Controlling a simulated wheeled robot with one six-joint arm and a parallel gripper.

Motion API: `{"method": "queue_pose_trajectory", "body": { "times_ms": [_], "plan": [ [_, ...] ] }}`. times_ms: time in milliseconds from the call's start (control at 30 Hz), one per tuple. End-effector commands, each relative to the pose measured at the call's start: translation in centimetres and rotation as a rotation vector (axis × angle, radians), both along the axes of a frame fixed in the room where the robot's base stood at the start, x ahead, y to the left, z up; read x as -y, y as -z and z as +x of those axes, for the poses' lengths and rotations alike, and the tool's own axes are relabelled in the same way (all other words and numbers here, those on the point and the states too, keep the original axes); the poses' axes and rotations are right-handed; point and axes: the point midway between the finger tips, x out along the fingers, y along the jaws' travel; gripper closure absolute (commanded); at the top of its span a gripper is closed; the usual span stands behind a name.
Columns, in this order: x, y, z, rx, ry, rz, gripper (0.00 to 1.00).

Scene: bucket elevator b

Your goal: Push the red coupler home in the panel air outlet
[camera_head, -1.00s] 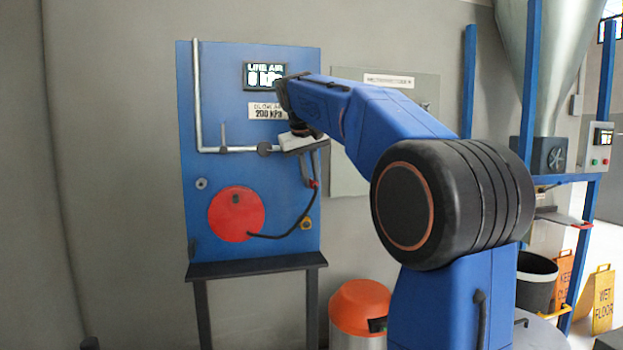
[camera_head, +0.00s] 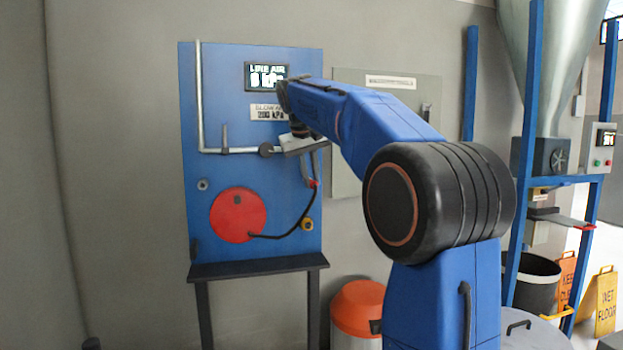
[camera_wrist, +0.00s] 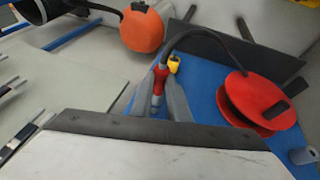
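The red coupler (camera_wrist: 160,77) is between the two grey fingers of my gripper (camera_wrist: 160,84), which appear closed on it. In the head view the coupler (camera_head: 313,183) shows as a small red spot below my gripper (camera_head: 309,168), before the right part of the blue panel (camera_head: 225,100). A black hose (camera_head: 285,233) runs from it to the red reel (camera_head: 238,214). A yellow ring fitting (camera_head: 307,223) sits on the panel below the coupler. A grey round fitting (camera_head: 202,184) is at the panel's left. I cannot tell which fitting is the outlet, or whether the coupler touches one.
A display (camera_head: 266,76) reads LINE AIR with a value that looks like 0 kPa. A grey pipe (camera_head: 199,100) runs down the panel. A dark shelf (camera_head: 255,267) juts out below. An orange-topped bin (camera_head: 358,305) stands lower right, and a grey cabinet (camera_head: 433,90) is behind my arm.

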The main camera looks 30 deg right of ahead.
Motion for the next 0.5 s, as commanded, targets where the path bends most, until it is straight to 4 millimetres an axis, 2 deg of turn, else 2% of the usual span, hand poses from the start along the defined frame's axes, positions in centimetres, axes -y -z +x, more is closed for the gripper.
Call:
{"method": "queue_pose_trajectory", "body": {
  "times_ms": [33,67,100,367,500],
  "plan": [
    [0.01,-0.01,0.02,0.001,0.000,0.000,0.73],
    [0.01,-0.01,0.02,0.001,0.000,0.000,0.66],
    [0.01,-0.01,0.02,0.001,0.000,0.000,0.64],
    [-0.01,-0.02,0.00,0.001,0.000,0.000,0.64],
    [-0.26,-0.71,-0.20,0.001,0.000,0.000,0.64]
  ]
}}
